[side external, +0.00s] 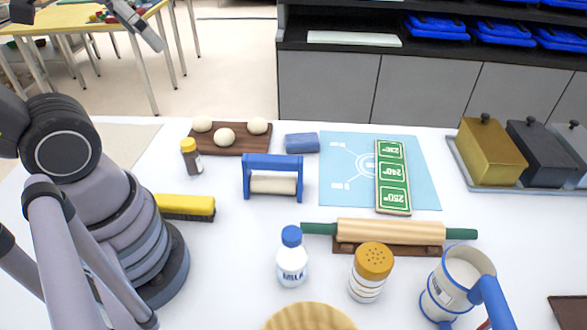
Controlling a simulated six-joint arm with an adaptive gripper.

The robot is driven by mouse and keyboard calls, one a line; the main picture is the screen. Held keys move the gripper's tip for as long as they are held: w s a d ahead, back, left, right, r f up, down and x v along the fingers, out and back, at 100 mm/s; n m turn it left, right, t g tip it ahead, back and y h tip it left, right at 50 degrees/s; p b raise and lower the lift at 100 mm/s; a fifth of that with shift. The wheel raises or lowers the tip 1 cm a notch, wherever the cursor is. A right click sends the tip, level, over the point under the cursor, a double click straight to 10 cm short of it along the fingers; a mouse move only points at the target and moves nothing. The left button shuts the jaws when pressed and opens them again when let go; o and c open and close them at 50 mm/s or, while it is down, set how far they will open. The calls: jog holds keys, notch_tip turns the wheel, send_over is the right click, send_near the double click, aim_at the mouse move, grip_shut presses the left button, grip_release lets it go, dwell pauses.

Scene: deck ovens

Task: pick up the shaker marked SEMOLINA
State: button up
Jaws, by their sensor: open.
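A shaker (367,272) stands upright on the white table at the lower middle in the side external view. It has an orange perforated lid and a pale banded body; I cannot read a marking on it. A smaller jar with a yellow cap (191,156) stands farther back at the left; its label is not readable. What looks like my gripper (150,36) shows only in part at the top left edge, high and far from the shaker. It is open, and nothing shows in it.
A MILK bottle (292,258) stands left of the shaker, and a blue-handled white jug (455,283) to its right. A rolling pin (390,231) lies just behind. A wicker-coloured round item (310,317) is in front. A yellow brush (186,207) lies by my base.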

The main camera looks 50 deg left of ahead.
aim_at(378, 280)
jog(key=shift+w, duration=0.1)
jog(key=w+d+f+n+g+h, duration=0.2)
jog(key=w+d+f+g+h, duration=0.25)
jog(key=w, duration=0.55)
jog(key=w+d+f+n+g+h, duration=0.2)
jog(key=w+d+f+n+g, duration=0.1)
jog(key=w+d+g, duration=0.45)
jog(key=w+d+f+n+g+h, duration=0.1)
jog(key=w+d+f+n+h, duration=0.1)
jog(key=f, duration=0.6)
jog(key=w+d+f+n+g+h, duration=0.1)
jog(key=w+d+f+h, duration=0.1)
jog(key=f, duration=0.7)
jog(key=w+d+f+n+g+h, duration=0.2)
jog(key=w+d+f+h, duration=0.1)
jog(key=f, duration=0.5)
jog(key=shift+d+f+n+h, duration=0.15)
jog(key=shift+d+h, duration=0.1)
jog(key=shift+d, duration=0.3)
jog(key=shift+d+f+n+h, duration=0.1)
jog(key=shift+d+n+h, duration=0.1)
jog(key=shift+d, duration=0.3)
jog(key=shift+s+d+f, duration=0.1)
jog(key=shift+s+d, duration=0.05)
jog(key=shift+d, duration=0.1)
jog(key=x, duration=1.3)
jog(key=shift+s, duration=0.25)
jog(key=c, duration=1.3)
